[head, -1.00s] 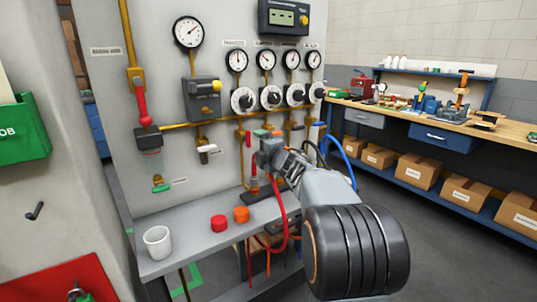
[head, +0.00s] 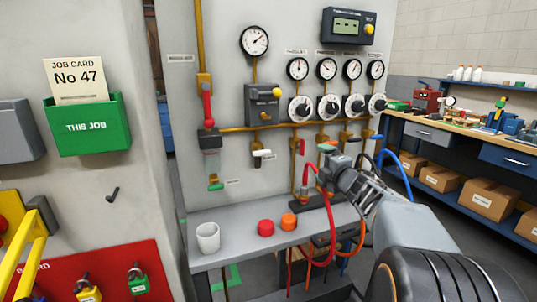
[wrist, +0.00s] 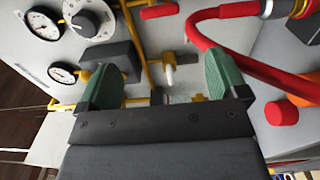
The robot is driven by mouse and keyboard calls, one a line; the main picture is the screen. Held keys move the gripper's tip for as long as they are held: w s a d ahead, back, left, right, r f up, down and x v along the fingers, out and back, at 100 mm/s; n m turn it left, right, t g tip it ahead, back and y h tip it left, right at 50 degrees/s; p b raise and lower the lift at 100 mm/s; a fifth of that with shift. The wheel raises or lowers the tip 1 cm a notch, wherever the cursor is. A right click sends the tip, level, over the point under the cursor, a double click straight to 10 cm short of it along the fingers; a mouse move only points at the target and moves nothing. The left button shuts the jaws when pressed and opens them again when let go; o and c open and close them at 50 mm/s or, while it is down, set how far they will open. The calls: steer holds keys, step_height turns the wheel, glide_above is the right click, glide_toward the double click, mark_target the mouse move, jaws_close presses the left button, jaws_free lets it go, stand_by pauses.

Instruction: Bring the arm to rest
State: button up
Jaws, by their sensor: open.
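My gripper (head: 329,160) is in front of the gauge panel (head: 225,30), above the right part of the grey shelf (head: 232,238). In the wrist view my gripper (wrist: 160,85) shows its two green-padded fingers wide apart with nothing held between them. A white-handled valve (wrist: 171,72) shows beyond the gap, apart from the fingers. A red hose (head: 326,225) hangs close beside my gripper and curves down past the shelf edge.
A white cup (head: 208,238), a red cap (head: 266,228) and an orange cap (head: 289,222) stand on the shelf. A workbench (head: 460,134) with boxes below is at the right. A job card (head: 78,80) sits in a green holder (head: 88,125) at the left.

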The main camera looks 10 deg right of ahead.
steer(key=s+d+f+m+g+h, duration=0.2)
steer(key=d+f+m+g+h, duration=0.1)
steer(key=d+f+m+h, duration=0.5)
steer(key=s+a+m+g+p, duration=0.4)
steer(key=s+m+g+p, duration=0.15)
steer(key=s+m, duration=0.25)
steer(key=s+a+m+g+y+p, duration=0.5)
steer(key=s+a+p, duration=0.3)
steer(key=s+a, duration=0.5)
steer(key=s+a+r+n+p, duration=0.1)
steer(key=s+a+r+p, duration=0.2)
steer(key=a+r+p, duration=0.2)
step_height(320, 180, up, 2)
steer(key=shift+s+a+r+n+g+y+p, duration=0.3)
steer(key=shift+a+g+y, duration=0.1)
steer(key=shift+a, duration=0.35)
